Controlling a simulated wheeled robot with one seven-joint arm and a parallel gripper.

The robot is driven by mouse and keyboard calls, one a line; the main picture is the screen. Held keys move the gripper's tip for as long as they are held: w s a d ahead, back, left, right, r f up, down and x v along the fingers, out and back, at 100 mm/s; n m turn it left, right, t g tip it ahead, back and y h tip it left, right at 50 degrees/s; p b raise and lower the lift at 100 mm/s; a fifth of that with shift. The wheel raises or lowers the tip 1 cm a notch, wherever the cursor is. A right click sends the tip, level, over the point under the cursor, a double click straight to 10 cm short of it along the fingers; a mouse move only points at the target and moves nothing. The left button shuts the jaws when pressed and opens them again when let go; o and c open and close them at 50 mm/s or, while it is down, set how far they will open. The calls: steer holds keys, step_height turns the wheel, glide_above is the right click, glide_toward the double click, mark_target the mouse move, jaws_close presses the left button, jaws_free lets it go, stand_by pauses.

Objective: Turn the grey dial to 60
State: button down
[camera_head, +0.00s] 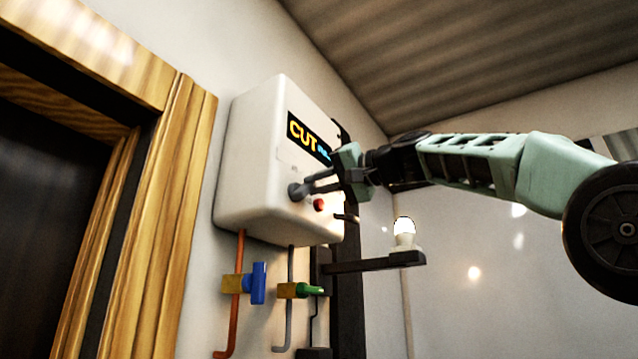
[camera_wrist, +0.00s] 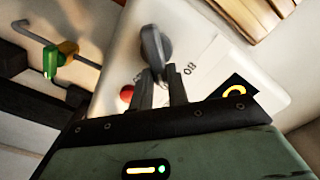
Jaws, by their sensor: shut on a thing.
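The grey dial (camera_head: 295,192) is on the front of a white wall box (camera_head: 262,130) labelled "CUT". My gripper (camera_head: 308,187) reaches the box from the right. In the wrist view its fingertips (camera_wrist: 158,76) are close together at the lower end of the dial's grip bar and shut on it. The fingertips hide part of the dial. I cannot read which number the dial points to.
A red button (camera_head: 320,204) sits right beside the dial. Below the box are a blue valve handle (camera_head: 259,283) and a green one (camera_head: 308,290) on pipes. A dark shelf (camera_head: 375,263) with a white bulb-like item (camera_head: 404,232) juts out at right. A wooden door frame (camera_head: 150,200) stands left.

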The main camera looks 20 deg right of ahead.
steer(key=shift+r, duration=0.1)
steer(key=c, duration=1.4)
jaws_free()
steer(key=shift+o, duration=0.2)
steer(key=shift+s+d, duration=0.1)
steer(key=shift+s+d+f+b, duration=0.2)
steer(key=shift+s+d+b, duration=0.05)
steer(key=shift+b, duration=0.1)
steer(key=b+v, duration=0.6)
steer(key=v, duration=1)
steer(key=shift+s+r, duration=0.2)
steer(key=shift+s, duration=0.1)
steer(key=shift+d, duration=0.1)
